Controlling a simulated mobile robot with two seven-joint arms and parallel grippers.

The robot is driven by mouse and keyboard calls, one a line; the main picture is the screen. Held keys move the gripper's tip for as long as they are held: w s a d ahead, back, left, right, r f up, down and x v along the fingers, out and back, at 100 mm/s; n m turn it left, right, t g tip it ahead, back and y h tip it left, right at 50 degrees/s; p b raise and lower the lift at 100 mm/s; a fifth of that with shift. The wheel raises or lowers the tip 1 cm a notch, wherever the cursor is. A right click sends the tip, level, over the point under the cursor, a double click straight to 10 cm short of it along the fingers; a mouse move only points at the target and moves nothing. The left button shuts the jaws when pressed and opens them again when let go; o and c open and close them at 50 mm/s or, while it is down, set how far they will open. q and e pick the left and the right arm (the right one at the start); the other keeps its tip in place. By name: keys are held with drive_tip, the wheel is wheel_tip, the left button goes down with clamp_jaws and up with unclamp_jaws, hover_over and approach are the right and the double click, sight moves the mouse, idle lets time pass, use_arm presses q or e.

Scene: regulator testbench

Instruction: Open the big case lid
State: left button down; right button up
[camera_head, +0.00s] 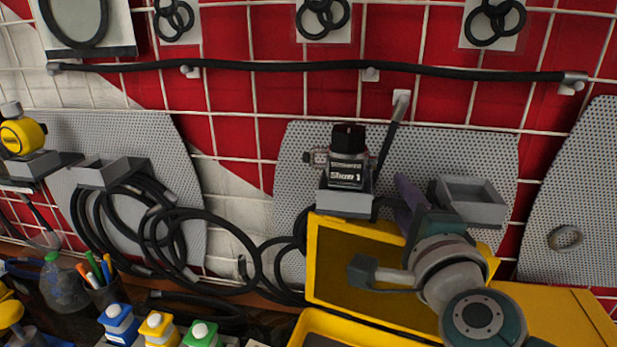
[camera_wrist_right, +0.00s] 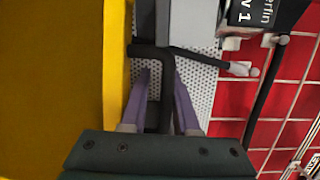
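The big yellow case (camera_head: 335,331) stands at the bottom of the head view. Its lid (camera_head: 337,262) is raised and stands roughly upright, leaning toward the wall panel. My right arm covers much of the lid and case. My right gripper (camera_head: 406,190), with purple fingers, is just above the lid's top edge. In the right wrist view the fingers (camera_wrist_right: 163,85) are apart, with a black bar between them and gaps beside it; I cannot tell what the bar belongs to. The yellow lid (camera_wrist_right: 50,85) fills the left of that view, beside the fingers. My left gripper is not in view.
A grey tray (camera_head: 472,199) on the perforated panel is close behind the right gripper. A black bottle (camera_head: 347,160) stands on a small shelf just left of it. Coiled black hoses (camera_head: 190,245) hang to the left. Small colored bottles (camera_head: 157,328) stand left of the case.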

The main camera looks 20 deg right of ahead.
idle(0.3)
drive_tip(key=shift+s+a, duration=0.1)
drive_tip(key=shift+s, duration=0.05)
drive_tip(key=v, duration=0.9)
drive_tip(key=shift+s+b, duration=0.3)
drive_tip(key=shift+b, duration=0.1)
